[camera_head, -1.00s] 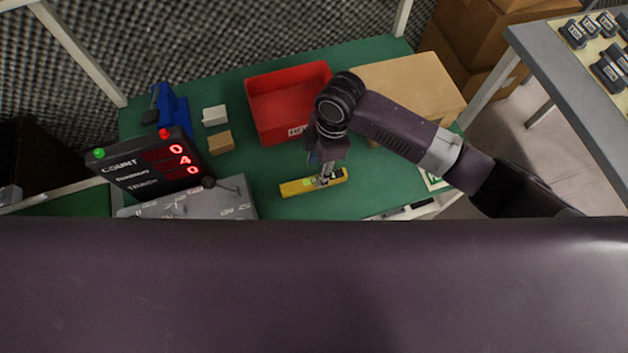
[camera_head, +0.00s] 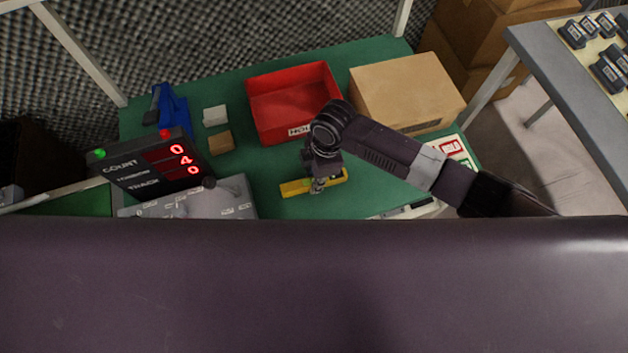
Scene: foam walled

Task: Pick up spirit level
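The yellow spirit level (camera_head: 293,188) lies on the green bench top, in front of the red bin. My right gripper (camera_head: 319,187) points down over the middle of the level and hides part of it. Its fingers are at the level, but they are too small and dark to tell whether they are open or closed on it. The level looks flat on the bench. My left gripper is not in view.
The red bin (camera_head: 292,88) and a cardboard box (camera_head: 408,90) stand behind the level. A display counter (camera_head: 150,170) and a grey case (camera_head: 235,192) are at left. A small brown block (camera_head: 221,141) and a white one (camera_head: 215,115) sit at back left.

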